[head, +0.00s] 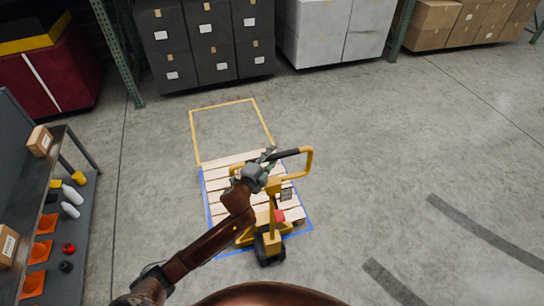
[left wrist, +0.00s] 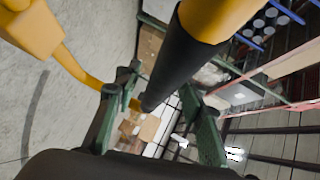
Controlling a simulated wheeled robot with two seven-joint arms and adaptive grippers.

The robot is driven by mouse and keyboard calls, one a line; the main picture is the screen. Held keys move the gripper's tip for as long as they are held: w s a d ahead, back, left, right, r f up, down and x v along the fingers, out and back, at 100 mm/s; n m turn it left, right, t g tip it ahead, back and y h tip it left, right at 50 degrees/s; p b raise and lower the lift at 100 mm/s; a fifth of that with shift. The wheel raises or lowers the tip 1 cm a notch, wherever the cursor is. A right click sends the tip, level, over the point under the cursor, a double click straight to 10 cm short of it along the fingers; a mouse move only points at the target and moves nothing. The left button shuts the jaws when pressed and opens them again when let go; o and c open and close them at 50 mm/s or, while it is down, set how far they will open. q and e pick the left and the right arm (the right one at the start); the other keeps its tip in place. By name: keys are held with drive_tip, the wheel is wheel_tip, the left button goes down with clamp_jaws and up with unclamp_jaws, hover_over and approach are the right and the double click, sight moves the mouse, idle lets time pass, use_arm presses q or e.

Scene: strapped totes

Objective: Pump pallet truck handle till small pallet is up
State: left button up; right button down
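A yellow pallet truck (head: 273,222) stands at the near side of a low wooden pallet (head: 213,186). Its handle is a yellow loop (head: 309,162) with a black grip (head: 286,154). My left gripper (head: 267,157) is at the left end of that grip. In the left wrist view the black grip (left wrist: 182,62) lies across the space between the green fingers of my left gripper (left wrist: 160,85). The fingers are apart, with a visible gap beside the grip. The pallet's height off the floor is hard to tell, and my arm hides part of it. My right gripper is not in view.
Blue tape (head: 305,230) surrounds the pallet, and an empty yellow tape square (head: 191,130) lies beyond it. A shelf cart (head: 75,235) with cones and bottles stands at left. Dark totes (head: 215,72) line the back. The floor at right is clear.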

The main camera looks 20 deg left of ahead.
use_arm(q)
clamp_jaws()
idle(0.5)
